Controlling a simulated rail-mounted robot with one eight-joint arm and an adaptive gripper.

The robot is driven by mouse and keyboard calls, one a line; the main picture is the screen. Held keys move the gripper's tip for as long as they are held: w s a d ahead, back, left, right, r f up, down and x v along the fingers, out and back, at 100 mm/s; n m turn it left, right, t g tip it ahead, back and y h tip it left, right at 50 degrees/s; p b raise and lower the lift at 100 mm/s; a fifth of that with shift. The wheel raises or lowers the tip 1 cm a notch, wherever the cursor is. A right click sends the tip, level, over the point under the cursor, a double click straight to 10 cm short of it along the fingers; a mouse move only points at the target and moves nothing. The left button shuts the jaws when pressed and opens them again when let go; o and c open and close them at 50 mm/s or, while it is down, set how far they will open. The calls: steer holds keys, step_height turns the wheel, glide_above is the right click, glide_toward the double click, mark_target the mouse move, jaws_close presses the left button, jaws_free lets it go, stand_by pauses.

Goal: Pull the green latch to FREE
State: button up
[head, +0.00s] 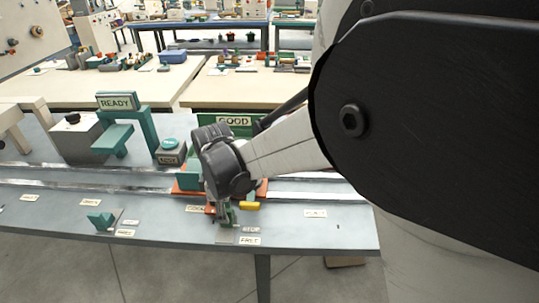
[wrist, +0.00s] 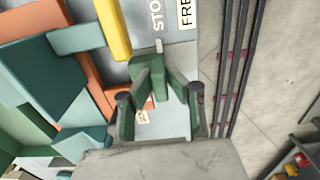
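The green latch (wrist: 150,78) shows in the wrist view as a green block just ahead of my gripper, beside the STOP label (wrist: 157,12) and below the FREE label (wrist: 186,14). My gripper (wrist: 158,108) has its two fingers spread apart, with the latch around the gap between their tips; contact cannot be told. In the head view my gripper (head: 226,216) points down at the front of the bench, left of the STOP label (head: 251,229) and FREE label (head: 249,240). There my gripper mostly hides the latch.
A yellow bar (wrist: 113,28) lies close to the latch, with orange and teal machine parts beside it. A green GOOD sign (head: 234,121) stands behind my wrist. Another teal piece (head: 100,220) sits on the bench at left. The bench's front edge is near.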

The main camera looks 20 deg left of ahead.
jaws_close()
steer(key=shift+s, duration=0.1)
steer(key=shift+s+d+b, duration=0.1)
steer(key=shift+s+d, duration=0.1)
steer(key=shift+s, duration=0.5)
steer(key=shift+s+d+b, duration=0.1)
steer(key=shift+s+d, duration=0.15)
steer(key=shift+s, duration=0.4)
steer(key=shift+s+d+b, duration=0.1)
steer(key=shift+s+d, duration=0.1)
steer(key=shift+s, duration=0.5)
steer(key=shift+f, duration=0.1)
steer(key=o, duration=0.6)
jaws_free()
steer(key=shift+s, duration=0.1)
steer(key=shift+o, duration=0.4)
